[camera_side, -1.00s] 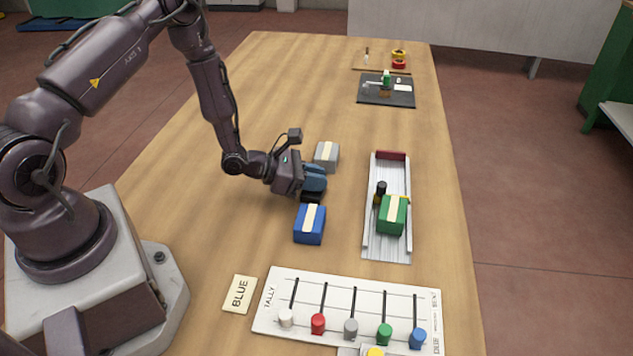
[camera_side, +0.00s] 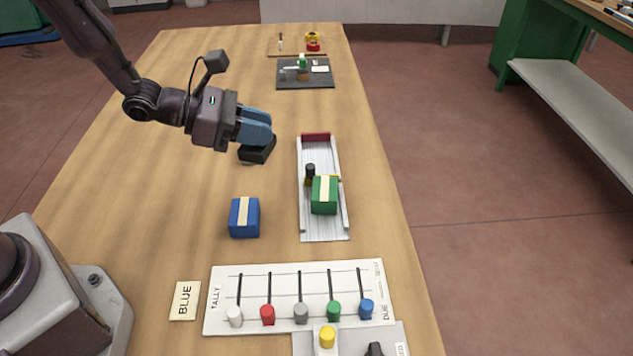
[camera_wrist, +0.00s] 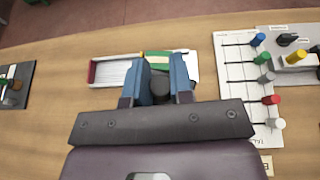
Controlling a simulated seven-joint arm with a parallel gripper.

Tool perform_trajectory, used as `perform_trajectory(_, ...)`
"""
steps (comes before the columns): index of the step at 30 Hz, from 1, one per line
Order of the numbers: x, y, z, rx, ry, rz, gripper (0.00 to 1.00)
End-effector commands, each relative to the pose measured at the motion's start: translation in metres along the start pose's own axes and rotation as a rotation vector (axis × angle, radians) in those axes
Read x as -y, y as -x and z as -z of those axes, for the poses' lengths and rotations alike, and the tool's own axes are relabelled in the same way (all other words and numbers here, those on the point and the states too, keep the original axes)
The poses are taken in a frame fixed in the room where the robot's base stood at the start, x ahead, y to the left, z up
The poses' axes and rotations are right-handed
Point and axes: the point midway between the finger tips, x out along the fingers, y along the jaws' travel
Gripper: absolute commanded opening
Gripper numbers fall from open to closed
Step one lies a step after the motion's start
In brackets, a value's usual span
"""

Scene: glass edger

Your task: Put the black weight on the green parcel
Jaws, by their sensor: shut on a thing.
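The black weight (camera_side: 257,151) is held between the blue fingers of my gripper (camera_side: 257,130), above the table and left of the tray in the side view. In the wrist view, a dark part of the weight (camera_wrist: 160,86) shows between the fingers (camera_wrist: 161,72). The green parcel (camera_side: 324,196), with a cream strip on top, sits in the pale tray (camera_side: 322,230), apart from the weight. In the wrist view the green parcel (camera_wrist: 157,55) is partly hidden behind the fingers.
A dark upright peg or bottle (camera_side: 310,175) stands close beside the green parcel. The blue parcel (camera_side: 244,217) is on the table left of the tray. The tally board (camera_side: 300,298) with coloured knobs is at the front. A dark mat (camera_side: 305,78) lies behind. The grey parcel is not visible.

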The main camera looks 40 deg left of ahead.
Motion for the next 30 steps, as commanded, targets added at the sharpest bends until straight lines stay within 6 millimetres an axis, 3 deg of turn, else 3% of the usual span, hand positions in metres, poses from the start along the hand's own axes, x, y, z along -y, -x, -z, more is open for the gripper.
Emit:
perform_trajectory(3, 0.029, 0.005, -0.011, 0.004, -0.021, 0.045, 0.00)
perform_trajectory(7, 0.038, 0.005, -0.006, 0.002, -0.016, 0.050, 0.00)
perform_trajectory(11, 0.028, -0.017, -0.004, 0.007, -0.014, 0.046, 0.00)
perform_trajectory(19, -0.003, -0.082, 0.001, 0.008, -0.016, 0.044, 0.00)
perform_trajectory(24, -0.015, -0.114, 0.023, 0.006, -0.014, 0.045, 0.00)
perform_trajectory(30, -0.023, -0.134, 0.034, 0.007, -0.016, 0.043, 0.00)
